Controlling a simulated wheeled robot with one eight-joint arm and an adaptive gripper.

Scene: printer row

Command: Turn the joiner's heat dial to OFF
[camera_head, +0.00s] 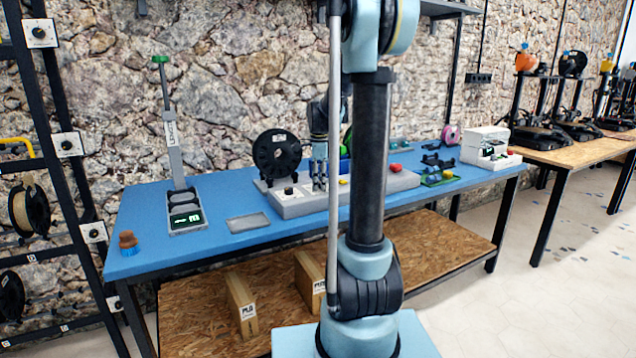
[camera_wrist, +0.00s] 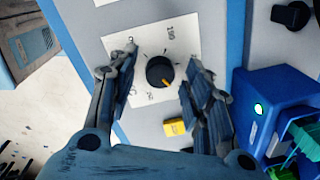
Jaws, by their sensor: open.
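The joiner (camera_head: 300,205) is a low grey box on the blue bench in the head view. Its heat dial (camera_wrist: 160,71) is a round black knob with an orange pointer on a white scale plate (camera_wrist: 140,45). The pointer is toward the lower right in the wrist view. The plate's print is too blurred to read fully, so I cannot tell which mark is OFF. My gripper (camera_wrist: 157,88) is open, with one finger left and one right of the dial, apparently not touching it. In the head view my gripper (camera_head: 319,176) hangs over the joiner.
A yellow button (camera_wrist: 175,127) is near the dial. A blue box (camera_wrist: 275,105) with a green light stands to the right in the wrist view, close to a finger. A black filament spool (camera_head: 277,154) stands behind the joiner. A grey tray (camera_head: 248,222) lies left of it.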

